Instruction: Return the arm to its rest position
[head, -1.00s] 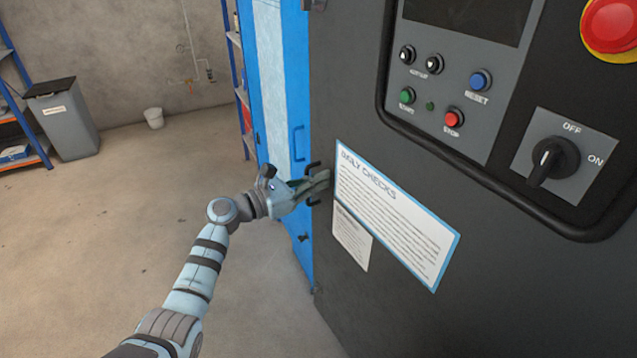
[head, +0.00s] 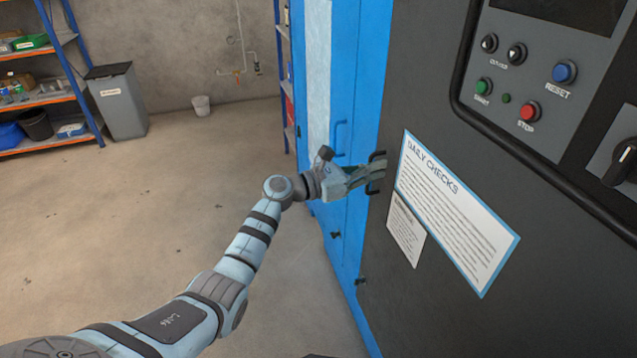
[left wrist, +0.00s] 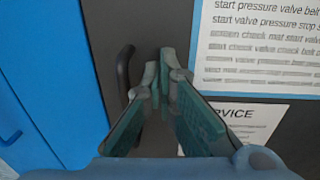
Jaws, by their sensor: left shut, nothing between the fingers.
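My left arm reaches in from the lower left of the head view. Its gripper (head: 378,173) is in front of the left part of the dark machine panel (head: 400,290), beside a black handle (head: 376,158). In the left wrist view the gripper's fingers (left wrist: 164,70) are together with nothing between them. The black handle (left wrist: 124,72) stands just left of the fingers there; I cannot tell whether they touch it. My right gripper is not in view.
A white notice (head: 455,212) is on the panel right of the gripper, below the buttons (head: 528,110). A blue cabinet (head: 345,225) stands left of the panel. A grey bin (head: 118,102), a shelf (head: 45,100) and a white bucket (head: 201,105) are farther back. The floor to the left is open.

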